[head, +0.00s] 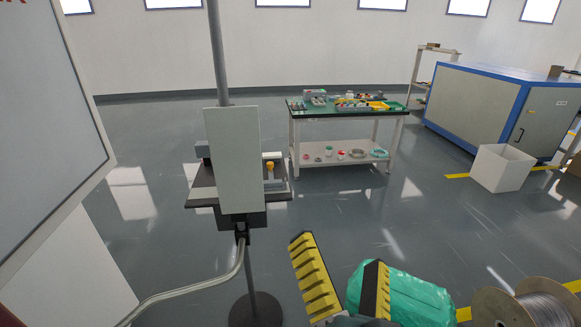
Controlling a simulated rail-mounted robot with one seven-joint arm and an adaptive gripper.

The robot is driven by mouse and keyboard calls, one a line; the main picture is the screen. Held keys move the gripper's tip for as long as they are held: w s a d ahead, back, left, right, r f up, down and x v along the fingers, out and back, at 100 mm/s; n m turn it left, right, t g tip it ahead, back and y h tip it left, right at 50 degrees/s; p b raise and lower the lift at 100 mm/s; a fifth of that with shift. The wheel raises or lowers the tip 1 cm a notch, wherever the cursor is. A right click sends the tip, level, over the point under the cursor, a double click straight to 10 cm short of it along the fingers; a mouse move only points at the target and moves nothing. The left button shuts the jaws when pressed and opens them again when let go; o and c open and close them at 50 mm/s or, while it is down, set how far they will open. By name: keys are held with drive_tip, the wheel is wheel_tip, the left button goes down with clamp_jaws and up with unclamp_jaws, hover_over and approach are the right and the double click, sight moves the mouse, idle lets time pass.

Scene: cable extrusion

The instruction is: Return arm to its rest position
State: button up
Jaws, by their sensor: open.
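My gripper (345,284) shows at the bottom of the head view. Its two fingers have yellow ribbed pads and stand well apart. It is open, and nothing is seen between the fingers. The finger bases and most of my arm are cut off by the bottom edge. The right finger overlaps a green wrapped bundle (418,298) in the picture; I cannot tell how far apart they are.
A stand with a white panel (236,165) and shelf rises left of centre, with a curved pipe (196,288). A spool (540,306) is at lower right. A workbench (349,115), white bin (500,167) and blue-edged cabinet (490,108) stand farther back. Floor between is open.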

drive_tip(key=s+r+n+t, duration=0.2)
drive_tip(key=s+r+n, duration=0.3)
drive_tip(key=s+r, duration=0.15)
wheel_tip(320, 180, up, 38)
drive_tip(key=w+n+p, duration=0.1)
drive_tip(key=p, duration=3.7)
drive_tip(key=shift+w, duration=0.15)
